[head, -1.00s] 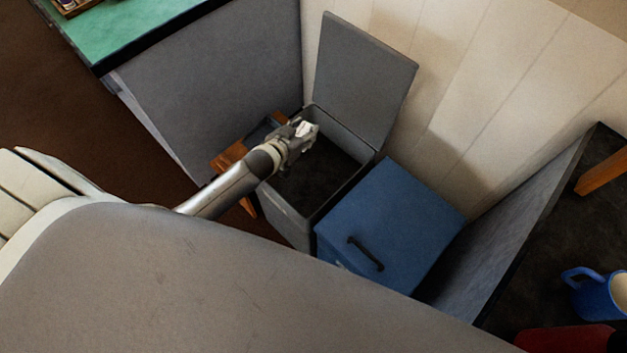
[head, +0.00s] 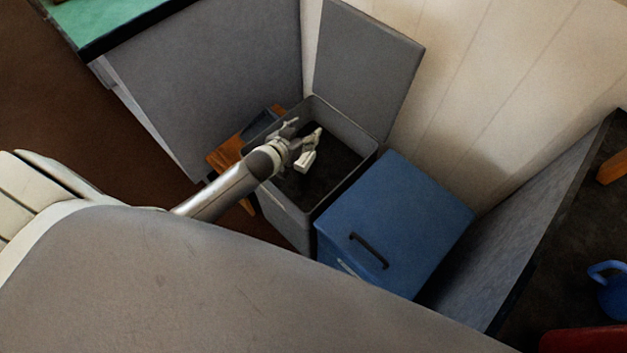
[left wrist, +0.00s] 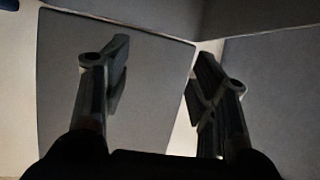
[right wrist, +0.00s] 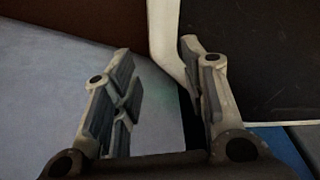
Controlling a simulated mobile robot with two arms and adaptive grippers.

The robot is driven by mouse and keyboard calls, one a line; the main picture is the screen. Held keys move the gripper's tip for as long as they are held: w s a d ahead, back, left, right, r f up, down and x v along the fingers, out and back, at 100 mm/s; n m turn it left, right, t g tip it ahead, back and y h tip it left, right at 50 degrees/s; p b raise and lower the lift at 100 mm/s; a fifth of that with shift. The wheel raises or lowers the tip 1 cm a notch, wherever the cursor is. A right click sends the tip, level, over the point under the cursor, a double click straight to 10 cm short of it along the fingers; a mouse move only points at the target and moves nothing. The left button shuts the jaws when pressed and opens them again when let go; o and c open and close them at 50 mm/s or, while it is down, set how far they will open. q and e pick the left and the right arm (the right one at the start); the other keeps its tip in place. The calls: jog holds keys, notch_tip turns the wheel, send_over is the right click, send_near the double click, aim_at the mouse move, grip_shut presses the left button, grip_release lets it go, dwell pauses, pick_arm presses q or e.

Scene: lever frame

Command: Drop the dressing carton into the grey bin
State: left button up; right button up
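The grey bin (head: 284,217) stands with its lid (head: 368,70) raised against the wall. My left gripper (head: 303,132) is over the bin's opening in the head view, fingers spread. In the left wrist view its fingers (left wrist: 160,75) are wide apart with nothing between them. A small pale box, which looks like the dressing carton (head: 306,161), shows just below the fingers against the bin's dark inside, apart from the grip. I cannot tell whether it is in the air or resting. My right gripper (right wrist: 160,85) is open and empty in the right wrist view, outside the head view.
A closed blue bin (head: 400,215) with a black handle stands right beside the grey one. A grey panel (head: 210,85) rises on the left, below a green-topped counter (head: 110,20). A dark surface with a blue mug (head: 611,296) is at the right.

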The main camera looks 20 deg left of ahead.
jog(key=shift+d, duration=0.2)
pick_arm(q)
jog(key=v, duration=1.2)
pick_arm(e)
jog(key=shift+a, duration=0.1)
dwell(0.3)
